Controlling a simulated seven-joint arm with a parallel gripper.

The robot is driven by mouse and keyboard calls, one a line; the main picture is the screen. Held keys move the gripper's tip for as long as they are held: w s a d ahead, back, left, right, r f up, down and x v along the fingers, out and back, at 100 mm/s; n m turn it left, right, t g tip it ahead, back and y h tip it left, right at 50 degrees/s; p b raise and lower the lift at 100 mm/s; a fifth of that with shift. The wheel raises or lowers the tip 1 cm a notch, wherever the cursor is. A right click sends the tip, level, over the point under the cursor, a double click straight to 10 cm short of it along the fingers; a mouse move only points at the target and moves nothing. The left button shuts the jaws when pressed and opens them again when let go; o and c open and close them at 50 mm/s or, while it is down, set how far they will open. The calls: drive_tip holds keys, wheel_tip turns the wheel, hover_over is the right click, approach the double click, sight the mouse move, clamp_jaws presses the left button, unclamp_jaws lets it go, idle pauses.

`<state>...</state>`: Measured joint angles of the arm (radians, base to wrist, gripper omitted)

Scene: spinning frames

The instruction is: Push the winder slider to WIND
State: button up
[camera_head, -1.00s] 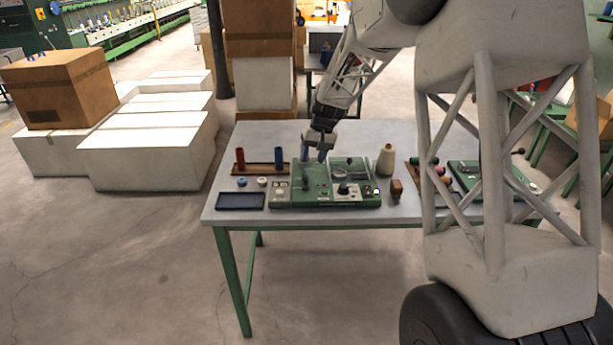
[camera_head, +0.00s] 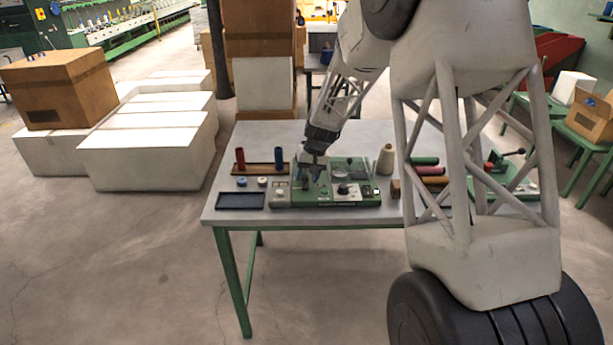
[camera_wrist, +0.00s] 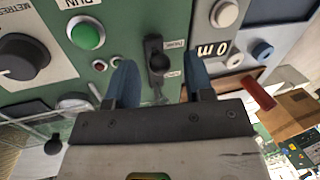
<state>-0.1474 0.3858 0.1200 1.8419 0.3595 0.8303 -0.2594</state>
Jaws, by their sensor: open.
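The green winder console (camera_head: 365,199) sits on the grey table. In the wrist view, its slider (camera_wrist: 159,63) is a black knob in a short dark slot, with small labels beside the slot too blurred to read. My gripper (camera_head: 310,178) is low over the left part of the console. The wrist view shows its two blue fingers (camera_wrist: 160,76) open, one on each side of the slider slot. The knob appears between the fingertips; I cannot tell whether either finger touches it. In the head view the gripper hides the slider.
A green button (camera_wrist: 88,35) and a black dial (camera_wrist: 25,58) are near the slider on the panel. Red (camera_head: 240,158) and blue (camera_head: 278,158) bobbins stand behind a dark tray (camera_head: 240,201).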

sight(303, 175)
drive_tip(key=shift+f, duration=0.1)
clamp_jaws()
idle(0.3)
drive_tip(key=shift+w, duration=2.75)
unclamp_jaws()
